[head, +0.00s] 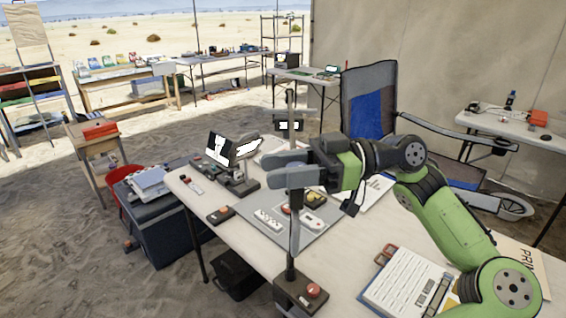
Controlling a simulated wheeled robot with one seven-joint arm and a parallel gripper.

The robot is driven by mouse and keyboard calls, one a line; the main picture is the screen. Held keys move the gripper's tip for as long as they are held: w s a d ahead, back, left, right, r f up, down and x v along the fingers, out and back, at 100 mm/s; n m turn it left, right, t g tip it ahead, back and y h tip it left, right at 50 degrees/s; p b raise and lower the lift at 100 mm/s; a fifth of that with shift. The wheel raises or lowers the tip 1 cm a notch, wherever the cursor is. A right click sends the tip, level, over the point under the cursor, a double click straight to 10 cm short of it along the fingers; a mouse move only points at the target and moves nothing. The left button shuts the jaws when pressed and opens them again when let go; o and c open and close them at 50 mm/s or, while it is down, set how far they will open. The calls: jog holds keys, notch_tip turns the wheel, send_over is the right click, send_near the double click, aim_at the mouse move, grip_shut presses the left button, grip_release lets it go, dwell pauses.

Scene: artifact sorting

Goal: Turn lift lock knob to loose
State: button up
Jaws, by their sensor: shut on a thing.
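A thin upright stand post (289,245) rises from a dark base (296,292) at the table's front edge, with a dark screen-like head (289,126) near its top. My gripper (265,171) reaches in from the right at mid-height of the post, its fingers pointing left. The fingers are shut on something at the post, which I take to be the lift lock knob. They hide the knob, so its turn position does not show. A red round button (314,290) is on the stand's base.
A grey mat (268,233) with small devices lies behind the post. A tablet on a stand (222,150) is at the table's left. A binder (408,284) lies front right. A folding chair (368,95) stands behind my arm.

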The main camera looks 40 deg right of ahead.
dwell(0.3)
jog(key=o, duration=0.9)
jog(key=shift+o, duration=0.2)
jog(key=p+v, duration=0.2)
jog(key=v, duration=1.4)
jog(key=shift+w+a, duration=0.1)
